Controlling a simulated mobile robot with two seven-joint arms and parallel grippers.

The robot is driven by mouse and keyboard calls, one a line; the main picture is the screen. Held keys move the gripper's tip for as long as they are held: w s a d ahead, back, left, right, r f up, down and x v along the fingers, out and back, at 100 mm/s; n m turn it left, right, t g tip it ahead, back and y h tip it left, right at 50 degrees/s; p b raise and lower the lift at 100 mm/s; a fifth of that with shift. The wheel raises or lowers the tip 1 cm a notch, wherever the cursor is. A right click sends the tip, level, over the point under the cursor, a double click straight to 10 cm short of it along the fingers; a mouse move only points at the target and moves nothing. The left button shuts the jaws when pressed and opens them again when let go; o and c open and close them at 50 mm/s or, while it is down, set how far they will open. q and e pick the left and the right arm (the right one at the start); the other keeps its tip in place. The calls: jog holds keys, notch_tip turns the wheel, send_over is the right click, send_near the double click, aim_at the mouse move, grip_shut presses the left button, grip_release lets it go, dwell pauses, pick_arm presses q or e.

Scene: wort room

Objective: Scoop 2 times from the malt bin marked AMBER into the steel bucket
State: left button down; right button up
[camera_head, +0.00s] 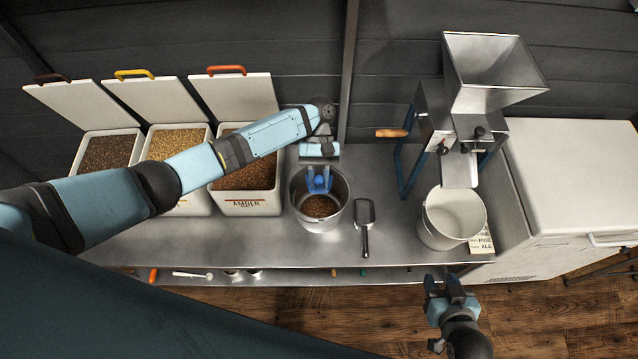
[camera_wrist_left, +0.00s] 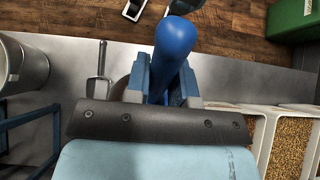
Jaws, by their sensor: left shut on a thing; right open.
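The malt bin marked AMBER (camera_head: 246,206) is the rightmost of three open bins and holds brown malt. My arm covers part of it. The steel bucket (camera_head: 335,221) stands just right of it, with brown malt (camera_head: 320,206) at its bottom. My left gripper (camera_head: 319,178) is over the bucket's back part. It is shut on a blue scoop, whose blue handle (camera_wrist_left: 175,50) shows between the fingers in the left wrist view. The scoop's bowl is hard to make out. My right gripper (camera_head: 452,290) is open and empty in front of the counter's front edge.
A steel scoop (camera_head: 365,216) lies right of the bucket. A white bucket (camera_head: 453,218) stands below the steel mill (camera_head: 480,90), beside a white chest (camera_head: 575,180). Two more malt bins stand left of AMBER. Open lids (camera_head: 235,97) lean behind the bins.

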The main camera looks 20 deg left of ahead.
aim_at(319, 176)
pick_arm(q)
jog(key=shift+s+r+t+p, duration=0.1)
jog(key=shift+r+t+p, duration=0.45)
jog(key=shift+p, duration=0.9)
jog(key=shift+s+f+t+y, duration=0.1)
jog(key=shift+s+t+y, duration=0.1)
jog(key=shift+t+y, duration=0.35)
jog(key=shift+s+t+b, duration=0.1)
jog(key=shift+t+b, duration=0.2)
jog(key=shift+t, duration=0.5)
jog(key=t, duration=0.1)
jog(key=r+t, duration=0.1)
jog(key=shift+s+d+t+y, duration=0.15)
jog(key=shift+s+t+y, duration=0.15)
jog(key=shift+t+y, duration=0.1)
jog(key=t, duration=0.1)
jog(key=r+t+y, duration=0.1)
jog(key=t, duration=0.1)
jog(key=shift+s+d+r, duration=0.1)
jog(key=shift+s, duration=0.1)
